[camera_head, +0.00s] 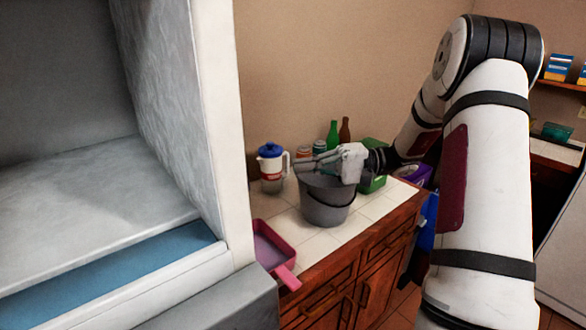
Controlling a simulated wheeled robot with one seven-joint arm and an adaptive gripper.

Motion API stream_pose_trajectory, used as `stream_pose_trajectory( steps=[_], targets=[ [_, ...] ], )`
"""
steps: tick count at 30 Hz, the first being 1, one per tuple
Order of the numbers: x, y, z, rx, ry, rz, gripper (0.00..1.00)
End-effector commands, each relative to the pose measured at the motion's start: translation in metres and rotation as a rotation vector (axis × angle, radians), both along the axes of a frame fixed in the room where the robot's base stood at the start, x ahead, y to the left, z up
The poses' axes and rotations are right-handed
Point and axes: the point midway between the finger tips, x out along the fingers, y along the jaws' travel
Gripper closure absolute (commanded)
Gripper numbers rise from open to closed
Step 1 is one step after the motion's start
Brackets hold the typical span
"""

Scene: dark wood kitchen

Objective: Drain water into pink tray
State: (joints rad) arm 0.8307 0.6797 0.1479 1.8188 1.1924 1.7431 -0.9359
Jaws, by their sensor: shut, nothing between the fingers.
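A pink tray (286,246) with a handle lies at the front left edge of the tiled counter, partly hidden by the white cabinet or appliance on the left. Its inside looks greyish purple; I cannot tell if that is liquid. A grey bucket (326,211) with a dark handle stands upright on the counter to the right of and behind the tray. My gripper (308,163) is shut and empty, with its fingers pointing left over the bucket's rim. I cannot tell if it touches the rim. The inside of the bucket is mostly hidden, so no water shows.
A white pitcher with a blue lid (271,168) stands behind the bucket on the left. Cans, a green bottle (333,135), a brown bottle (345,131) and a green box (372,183) stand behind. The open white appliance (222,120) blocks the left side. Bare counter tiles (345,235) lie in front.

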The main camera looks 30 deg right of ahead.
Motion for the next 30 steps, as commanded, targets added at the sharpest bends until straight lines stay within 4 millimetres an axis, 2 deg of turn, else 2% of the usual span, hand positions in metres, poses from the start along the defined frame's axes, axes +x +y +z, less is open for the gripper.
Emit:
stream_pose_trajectory(
  steps=[12, 15, 22, 30],
  targets=[
    [0.023, 0.078, 0.002, -0.001, 0.001, 0.005, 1.00],
    [0.013, 0.091, 0.002, -0.001, 0.003, 0.004, 1.00],
    [0.005, 0.108, 0.001, -0.002, 0.001, 0.002, 1.00],
    [0.005, 0.110, 0.000, -0.002, 0.001, 0.002, 1.00]
  ],
)
